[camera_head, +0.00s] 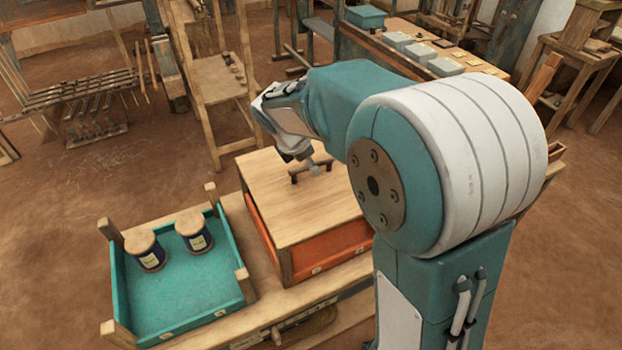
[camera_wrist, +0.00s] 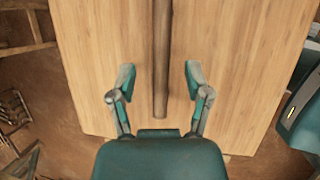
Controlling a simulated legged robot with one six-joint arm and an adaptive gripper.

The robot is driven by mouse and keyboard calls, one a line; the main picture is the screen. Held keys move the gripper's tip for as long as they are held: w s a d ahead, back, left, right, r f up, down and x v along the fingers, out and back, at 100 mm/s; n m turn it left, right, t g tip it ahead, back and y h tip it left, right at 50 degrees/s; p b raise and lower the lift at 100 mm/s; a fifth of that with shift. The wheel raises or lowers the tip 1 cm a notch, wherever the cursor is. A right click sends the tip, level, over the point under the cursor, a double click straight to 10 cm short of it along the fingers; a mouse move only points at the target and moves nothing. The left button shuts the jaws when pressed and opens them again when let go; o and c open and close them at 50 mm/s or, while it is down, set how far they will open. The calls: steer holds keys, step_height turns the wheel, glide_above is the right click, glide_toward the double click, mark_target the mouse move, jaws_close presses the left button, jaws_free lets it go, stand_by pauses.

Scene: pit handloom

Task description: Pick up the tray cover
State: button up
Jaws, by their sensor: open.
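The tray cover (camera_head: 287,204) is a flat, light wooden lid lying on an orange tray (camera_head: 347,239) with wooden corner posts. A dark bar handle (camera_head: 297,177) stands on the cover's top; my arm partly hides the cover's far right side. In the wrist view the handle (camera_wrist: 161,60) runs up the middle of the cover (camera_wrist: 235,60). My gripper (camera_wrist: 158,78) is open, with one finger on each side of the handle and clear gaps on both sides. In the head view my gripper (camera_head: 312,165) is just above the cover, by the handle.
A teal tray (camera_head: 195,291) with two spools (camera_head: 146,250) (camera_head: 194,232) stands left of the covered tray on the same wooden bench. A wooden chair (camera_head: 215,85) stands behind. A table (camera_head: 425,60) with a teal box and small blocks is at the back right.

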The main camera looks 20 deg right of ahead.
steer(key=shift+x, duration=0.95)
steer(key=shift+d+f, duration=0.1)
steer(key=shift+d, duration=0.05)
steer(key=shift+c, duration=0.4)
jaws_close()
